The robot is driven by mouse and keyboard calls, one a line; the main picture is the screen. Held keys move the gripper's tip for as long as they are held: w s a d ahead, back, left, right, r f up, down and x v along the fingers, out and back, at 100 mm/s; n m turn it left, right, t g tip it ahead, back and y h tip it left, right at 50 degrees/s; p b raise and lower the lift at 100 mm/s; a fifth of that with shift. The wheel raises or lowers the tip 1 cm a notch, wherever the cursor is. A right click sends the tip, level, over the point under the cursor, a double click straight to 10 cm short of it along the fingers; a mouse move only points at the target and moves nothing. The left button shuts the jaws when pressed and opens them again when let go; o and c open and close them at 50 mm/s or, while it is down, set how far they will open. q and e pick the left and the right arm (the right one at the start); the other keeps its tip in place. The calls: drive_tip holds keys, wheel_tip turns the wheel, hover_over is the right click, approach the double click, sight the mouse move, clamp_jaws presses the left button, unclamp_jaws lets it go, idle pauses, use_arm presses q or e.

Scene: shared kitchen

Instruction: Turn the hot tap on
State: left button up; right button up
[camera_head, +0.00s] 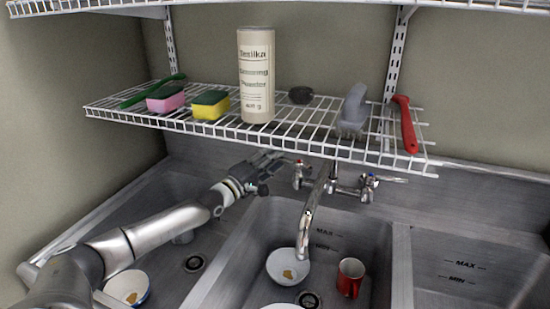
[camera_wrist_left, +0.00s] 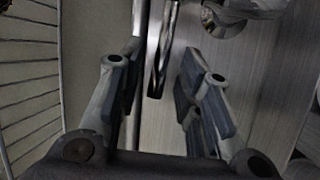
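The steel tap (camera_head: 318,195) stands behind the middle basin. Its left valve with a red mark (camera_head: 299,164) is the hot side, and its right valve with a blue mark (camera_head: 369,183) has its lever pointing right. My left gripper (camera_head: 270,165) is just left of the hot valve, below the wire shelf, and partly covers that lever. In the left wrist view my left gripper (camera_wrist_left: 165,75) has its fingers apart. A shiny metal bar (camera_wrist_left: 158,50), likely the hot lever, shows between them, nearer the left finger. Contact cannot be told. My right gripper is not in view.
The wire shelf (camera_head: 330,142) hangs just above the gripper, holding sponges, brushes and a powder canister (camera_head: 257,75). A white bowl (camera_head: 288,266) and a red mug (camera_head: 350,277) are in the middle basin. Another bowl (camera_head: 128,288) is at lower left.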

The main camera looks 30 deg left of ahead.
use_arm(q)
drive_tip(key=shift+x, duration=0.85)
drive_tip(key=shift+s, duration=0.1)
clamp_jaws()
